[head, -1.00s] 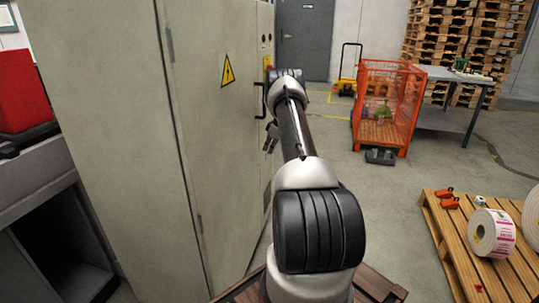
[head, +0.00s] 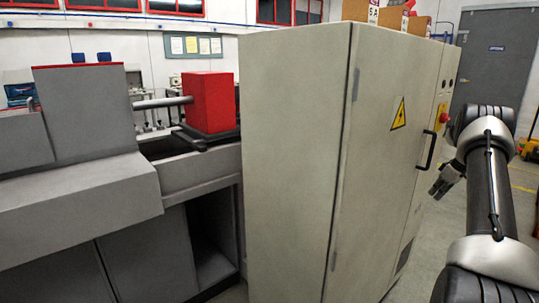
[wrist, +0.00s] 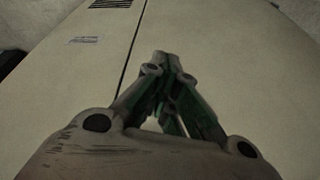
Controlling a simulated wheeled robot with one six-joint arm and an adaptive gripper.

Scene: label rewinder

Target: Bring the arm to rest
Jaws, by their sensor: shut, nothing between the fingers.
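My gripper (head: 438,190) is at the right of the head view, beside the front of the grey-beige electrical cabinet (head: 290,150), near its black door handle (head: 427,150). My arm comes up from the lower right corner. In the wrist view my gripper (wrist: 162,58) shows with its fingers together and nothing between them. The cabinet's pale panels (wrist: 60,90) and a dark seam fill the picture behind it. I cannot tell the exact gap between fingertips and cabinet.
The cabinet has a yellow warning sign (head: 398,114) and a red emergency button (head: 444,117). A grey machine (head: 80,180) with a red block (head: 208,102) stands at the left. A grey door (head: 492,60) is at the back right. Floor shows between cabinet and arm.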

